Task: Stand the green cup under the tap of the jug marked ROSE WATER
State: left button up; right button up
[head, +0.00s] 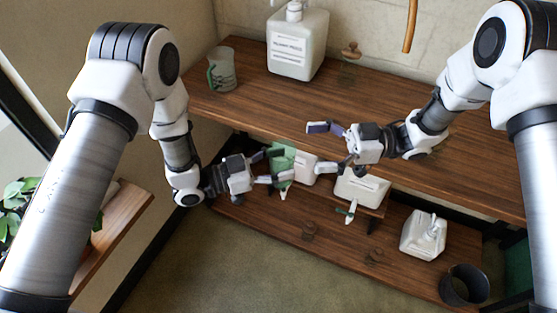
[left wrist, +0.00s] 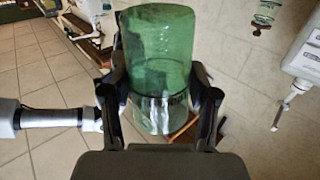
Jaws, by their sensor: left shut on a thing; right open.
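My left gripper (head: 274,166) is shut on the green cup (head: 283,158). In the left wrist view the clear green cup (left wrist: 156,50) sits between both fingers. Two white jugs with taps stand at the lower shelf, one jug (head: 304,166) just right of the cup and another jug (head: 363,187) farther right. Their label words are too small to read, so I cannot tell which is ROSE WATER. A tap (head: 350,213) hangs from the right jug. A white jug (left wrist: 304,58) with its tap (left wrist: 284,108) shows right of the cup. My right gripper (head: 326,148) is open and empty, above the jugs.
The upper shelf (head: 440,140) overhangs the back. It holds a white pump bottle (head: 298,42), a patterned cup (head: 222,70) and a stoppered glass jar (head: 350,60). The lower shelf (head: 330,240) has small glass jars, a white pump bottle (head: 423,236) and a dark bucket (head: 465,286).

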pick_arm(q)
jog(key=a+m+g, duration=0.1)
jog(key=g, duration=0.1)
jog(key=a+m+g+h, duration=0.1)
jog(key=g, duration=0.1)
jog(key=shift+s+a+m, duration=0.2)
jog(key=shift+m, duration=0.2)
jog(key=shift+s+a+m+g, duration=0.2)
jog(key=shift+m+g, duration=0.2)
jog(key=shift+g, duration=0.4)
